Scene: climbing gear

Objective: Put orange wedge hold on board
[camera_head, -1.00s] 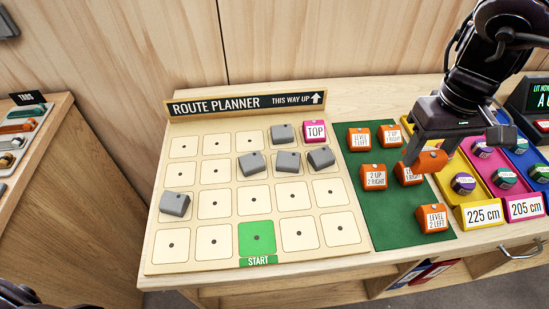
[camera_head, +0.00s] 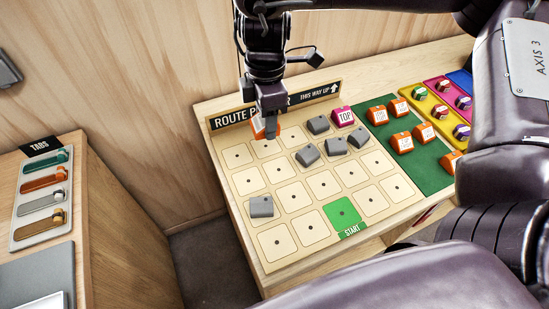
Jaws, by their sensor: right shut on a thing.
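My right gripper (camera_head: 270,112) is shut on an orange wedge hold (camera_head: 258,127). It holds the wedge over the upper left part of the route planner board (camera_head: 262,279), near the top row. Whether the wedge touches the board cannot be told. The board carries several grey wedges, one of them at the left (camera_head: 261,206), a magenta TOP hold (camera_head: 343,117) and a green START square (camera_head: 344,214). Several more orange wedges, such as one near the back (camera_head: 377,115), sit on the green mat (camera_head: 424,172). My left gripper is not in view.
A stand with a TABS sign (camera_head: 41,146) and a tray of coloured tabs (camera_head: 37,232) is at the left. Yellow, magenta and blue trays with small holds stand at the far right. A wooden wall is close behind the board. My right arm covers the right side.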

